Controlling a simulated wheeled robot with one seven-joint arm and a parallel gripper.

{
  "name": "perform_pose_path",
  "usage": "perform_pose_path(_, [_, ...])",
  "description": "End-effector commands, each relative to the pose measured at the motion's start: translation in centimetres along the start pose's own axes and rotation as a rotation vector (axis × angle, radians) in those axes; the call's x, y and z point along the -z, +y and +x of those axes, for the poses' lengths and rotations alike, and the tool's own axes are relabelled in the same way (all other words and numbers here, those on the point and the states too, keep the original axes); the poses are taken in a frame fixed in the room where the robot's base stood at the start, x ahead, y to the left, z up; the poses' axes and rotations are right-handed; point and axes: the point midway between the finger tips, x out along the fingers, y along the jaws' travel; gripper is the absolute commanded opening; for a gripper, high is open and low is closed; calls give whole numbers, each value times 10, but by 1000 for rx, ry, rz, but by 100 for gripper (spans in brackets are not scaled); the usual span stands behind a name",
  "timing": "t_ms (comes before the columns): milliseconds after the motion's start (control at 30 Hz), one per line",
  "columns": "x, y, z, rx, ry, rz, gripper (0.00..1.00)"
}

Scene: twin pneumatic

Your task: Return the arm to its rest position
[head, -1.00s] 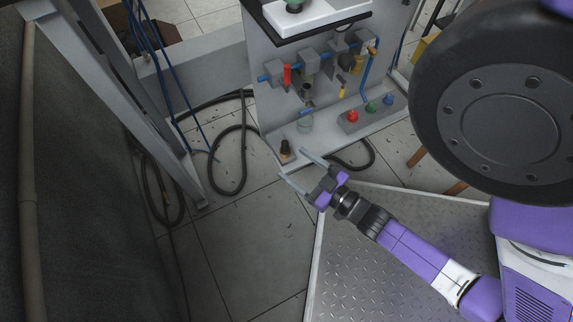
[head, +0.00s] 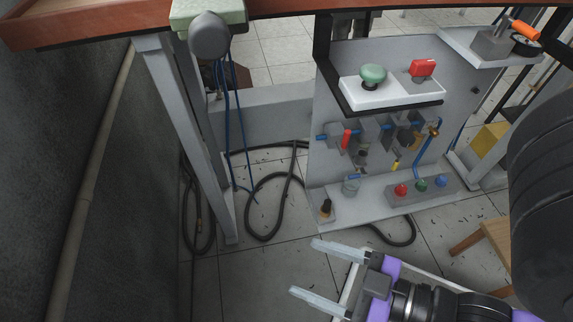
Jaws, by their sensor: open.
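My gripper (head: 326,275) is in the head view at the lower middle right. Its two long pale fingers point left and stand wide apart with nothing between them. It hangs in the air in front of the grey pneumatic panel (head: 332,118), apart from it. My arm runs from the gripper toward the lower right corner, and its lower part is cut off by the frame. A dark round part of my arm covers the right edge.
The panel carries a white box with a green mushroom button (head: 373,74) and a red switch (head: 423,68). Its base holds red, green and blue buttons (head: 421,186). Black hoses (head: 262,222) loop on the tiled floor. A table leg (head: 190,130) and dark wall stand left; a wooden stool (head: 487,236) stands right.

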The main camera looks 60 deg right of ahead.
Motion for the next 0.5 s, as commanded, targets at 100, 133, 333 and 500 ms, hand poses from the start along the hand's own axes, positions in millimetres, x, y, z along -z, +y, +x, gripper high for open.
perform_pose_path(100, [16, 0, -4, -1, 1, 0, 70])
perform_pose_path(133, [22, 0, -6, -1, 1, 0, 70])
perform_pose_path(333, [70, 0, -19, -1, 1, 0, 70])
perform_pose_path(500, [116, 0, -32, -1, 1, 0, 70])
